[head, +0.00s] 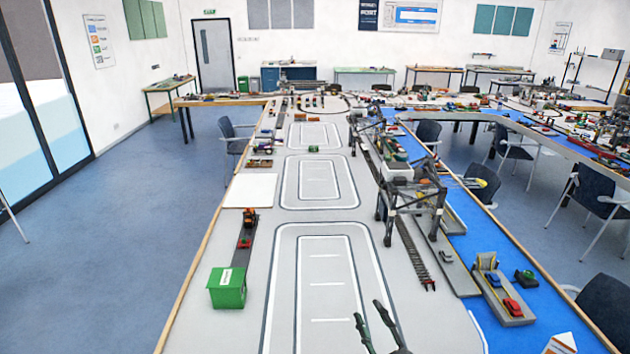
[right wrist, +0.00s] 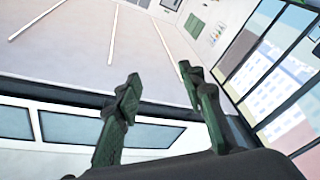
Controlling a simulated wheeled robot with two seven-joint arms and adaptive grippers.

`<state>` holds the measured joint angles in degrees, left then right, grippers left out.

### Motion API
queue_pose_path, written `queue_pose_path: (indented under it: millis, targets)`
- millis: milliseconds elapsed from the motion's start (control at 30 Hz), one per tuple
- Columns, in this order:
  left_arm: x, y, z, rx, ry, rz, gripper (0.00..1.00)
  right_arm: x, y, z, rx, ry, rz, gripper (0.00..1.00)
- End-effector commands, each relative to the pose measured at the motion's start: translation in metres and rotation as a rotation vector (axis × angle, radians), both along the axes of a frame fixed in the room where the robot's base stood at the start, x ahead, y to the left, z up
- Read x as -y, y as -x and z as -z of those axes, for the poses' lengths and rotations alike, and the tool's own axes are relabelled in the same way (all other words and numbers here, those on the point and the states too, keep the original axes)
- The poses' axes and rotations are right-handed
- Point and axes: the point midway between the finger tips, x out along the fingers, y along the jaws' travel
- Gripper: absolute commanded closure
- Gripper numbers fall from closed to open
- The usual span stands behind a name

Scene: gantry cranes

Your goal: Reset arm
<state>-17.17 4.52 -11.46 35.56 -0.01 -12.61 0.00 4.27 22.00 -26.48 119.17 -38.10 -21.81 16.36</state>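My right gripper (head: 374,322) shows at the bottom middle of the head view, above the near end of the grey table with the white road markings. Its two dark green fingers stand apart with nothing between them. In the right wrist view my right gripper (right wrist: 158,85) is also open and empty, with the ceiling, the windows and a wall behind it. My left gripper is not in view.
A green box (head: 228,288) stands on the table's left side. A gantry crane (head: 412,200) straddles a rail track (head: 412,252) at the right. A barge with cars (head: 503,290) sits on the blue strip.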

Motion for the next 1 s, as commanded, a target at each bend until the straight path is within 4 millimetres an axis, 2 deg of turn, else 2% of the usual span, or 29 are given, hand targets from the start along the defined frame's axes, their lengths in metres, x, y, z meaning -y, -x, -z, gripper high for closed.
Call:
queue_pose_path:
  millis: [33, 100, 167, 267, 367, 400, 500, 600, 800, 1000]
  targets:
    - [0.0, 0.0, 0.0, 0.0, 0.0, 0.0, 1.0, 0.029, 0.005, 0.023, -0.083, -0.046, 0.076, 0.63]
    - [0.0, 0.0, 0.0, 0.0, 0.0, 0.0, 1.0, 0.067, 0.014, 0.057, -0.203, -0.097, 0.179, 0.63]
    - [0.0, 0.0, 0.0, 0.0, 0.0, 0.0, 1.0, 0.096, 0.027, 0.087, -0.308, -0.138, 0.258, 0.63]
    - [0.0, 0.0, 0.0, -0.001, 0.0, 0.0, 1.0, 0.137, 0.059, 0.138, -0.484, -0.194, 0.376, 0.63]
    - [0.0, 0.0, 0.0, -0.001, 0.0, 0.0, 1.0, 0.169, 0.103, 0.188, -0.668, -0.24, 0.476, 0.63]
    - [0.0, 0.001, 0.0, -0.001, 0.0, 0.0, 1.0, 0.179, 0.122, 0.206, -0.741, -0.256, 0.51, 0.63]
    - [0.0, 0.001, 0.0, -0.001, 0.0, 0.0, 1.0, 0.196, 0.171, 0.244, -0.904, -0.289, 0.576, 0.63]
    - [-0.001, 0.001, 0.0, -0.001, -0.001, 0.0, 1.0, 0.204, 0.211, 0.269, -1.032, -0.31, 0.617, 0.63]
    - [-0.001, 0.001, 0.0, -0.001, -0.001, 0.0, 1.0, 0.211, 0.277, 0.299, -1.222, -0.337, 0.666, 0.63]
    - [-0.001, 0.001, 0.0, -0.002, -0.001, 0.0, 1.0, 0.21, 0.333, 0.315, -1.376, -0.356, 0.69, 0.63]
